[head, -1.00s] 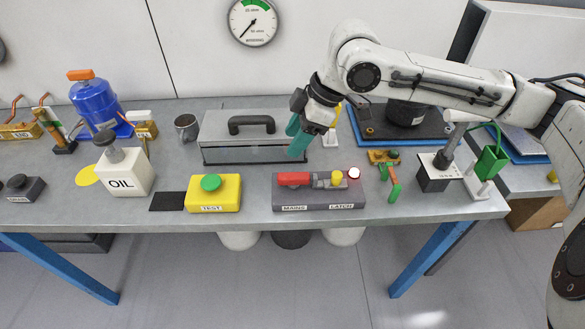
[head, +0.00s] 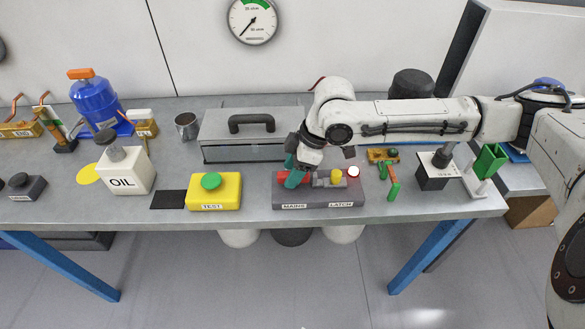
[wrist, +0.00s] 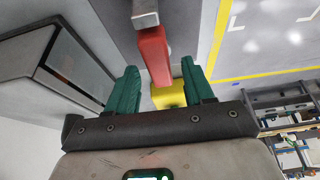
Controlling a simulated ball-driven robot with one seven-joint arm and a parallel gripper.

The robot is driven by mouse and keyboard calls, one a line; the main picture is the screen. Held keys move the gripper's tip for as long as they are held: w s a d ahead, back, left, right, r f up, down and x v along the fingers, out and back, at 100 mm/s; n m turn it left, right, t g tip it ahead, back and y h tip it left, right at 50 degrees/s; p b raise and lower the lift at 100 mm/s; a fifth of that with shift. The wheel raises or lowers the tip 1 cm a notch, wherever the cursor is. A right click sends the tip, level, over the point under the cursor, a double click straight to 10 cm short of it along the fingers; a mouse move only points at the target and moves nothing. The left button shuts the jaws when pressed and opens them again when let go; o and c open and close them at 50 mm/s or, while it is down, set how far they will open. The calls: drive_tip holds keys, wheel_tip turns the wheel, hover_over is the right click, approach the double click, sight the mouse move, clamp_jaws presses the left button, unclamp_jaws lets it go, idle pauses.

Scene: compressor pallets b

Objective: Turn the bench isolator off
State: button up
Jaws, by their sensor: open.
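The bench isolator is a grey box (head: 318,199) labelled MAINS and LATCH near the bench's front edge. Its red handle (head: 308,177) lies flat along the top at the MAINS end, partly hidden by my fingers. A yellow knob (head: 336,176) and a small pale lamp with a red rim (head: 353,171) sit toward the LATCH end. My gripper (head: 293,174) is open, with its teal fingers down at the handle. In the wrist view the red handle (wrist: 153,52) reaches between the open fingers (wrist: 160,84); I cannot tell whether they touch it.
A yellow TEST box (head: 214,199) with a green button stands left of the isolator. A grey lidded case (head: 225,155) stands behind. An OIL can (head: 125,177) stands further left.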

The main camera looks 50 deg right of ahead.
drive_tip(key=shift+f, duration=0.1)
drive_tip(key=shift+c, duration=0.5)
clamp_jaws()
drive_tip(key=n+y+p, duration=0.1)
drive_tip(key=n, duration=0.2)
drive_tip(key=shift+a+n+g, duration=0.1)
drive_tip(key=shift+n+g, duration=0.3)
drive_tip(key=n+g, duration=0.1)
drive_tip(key=n, duration=0.1)
drive_tip(key=n+g, duration=0.1)
drive_tip(key=n, duration=0.2)
drive_tip(key=shift+y, duration=0.4)
drive_tip(key=n+g+b, duration=0.1)
drive_tip(key=n+g, duration=0.1)
drive_tip(key=n, duration=0.3)
drive_tip(key=shift+s+n+g+h+b, duration=0.1)
drive_tip(key=shift+n+g+h+b, duration=0.35)
drive_tip(key=shift+n, duration=0.6)
drive_tip(key=shift+n+g+h+b, duration=0.2)
drive_tip(key=shift+n+b, duration=0.35)
drive_tip(key=shift+n, duration=0.5)
